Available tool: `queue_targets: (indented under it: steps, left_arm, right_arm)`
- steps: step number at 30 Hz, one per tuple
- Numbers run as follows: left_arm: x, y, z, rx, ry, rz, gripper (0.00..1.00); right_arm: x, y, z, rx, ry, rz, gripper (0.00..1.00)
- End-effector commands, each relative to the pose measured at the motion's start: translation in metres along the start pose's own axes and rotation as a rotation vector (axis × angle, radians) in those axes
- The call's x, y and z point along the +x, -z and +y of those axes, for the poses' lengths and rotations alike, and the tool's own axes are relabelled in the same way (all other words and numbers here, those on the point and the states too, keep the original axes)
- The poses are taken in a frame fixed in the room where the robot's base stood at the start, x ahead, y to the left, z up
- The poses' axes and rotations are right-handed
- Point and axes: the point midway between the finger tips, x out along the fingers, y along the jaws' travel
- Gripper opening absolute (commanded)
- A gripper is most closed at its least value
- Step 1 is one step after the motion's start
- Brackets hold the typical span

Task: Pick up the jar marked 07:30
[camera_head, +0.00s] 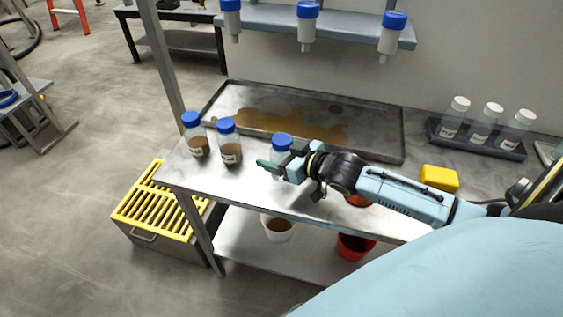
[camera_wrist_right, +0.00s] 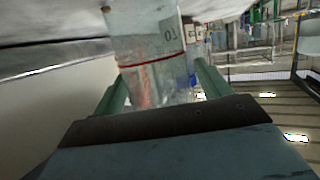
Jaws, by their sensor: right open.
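A clear jar with a blue lid (camera_head: 281,141) stands on the steel bench, partly hidden behind my right gripper (camera_head: 273,166). In the right wrist view a clear jar (camera_wrist_right: 152,58) with a red line and a label reading in part "07" is between the two green fingers; the rest of the label cannot be read. The right gripper is open around the jar, and I cannot tell whether the fingers touch it. Two other blue-lidded jars with brown contents, the left one (camera_head: 194,135) and the middle one (camera_head: 229,142), stand to the left. My left gripper is out of view.
A stained tray (camera_head: 392,153) lies behind the jars. A rack (camera_head: 436,132) of white-capped bottles and a yellow block (camera_head: 439,178) are at right. Blue-capped containers hang from a shelf (camera_head: 350,29) above. Buckets stand on the lower shelf (camera_head: 310,259). A yellow grate (camera_head: 158,205) is at left.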

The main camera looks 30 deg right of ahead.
Motion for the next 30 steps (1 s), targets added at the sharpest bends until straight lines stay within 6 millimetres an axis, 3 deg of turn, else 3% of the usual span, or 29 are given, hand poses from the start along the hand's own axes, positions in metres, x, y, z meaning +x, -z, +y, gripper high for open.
queue_targets:
  steps: [10, 21, 30]
  left_arm:
    - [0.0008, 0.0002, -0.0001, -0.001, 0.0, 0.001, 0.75]
    - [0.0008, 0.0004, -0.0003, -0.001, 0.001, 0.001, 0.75]
    - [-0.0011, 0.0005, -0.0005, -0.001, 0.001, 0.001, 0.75]
  right_arm:
    - [0.0064, 0.0001, -0.0003, 0.001, 0.0, -0.001, 0.76]
    - [0.0061, 0.0002, -0.0002, 0.0, 0.0, 0.0, 0.28]
    - [0.0042, 0.0071, 0.0, 0.0, 0.0, 0.001, 0.28]
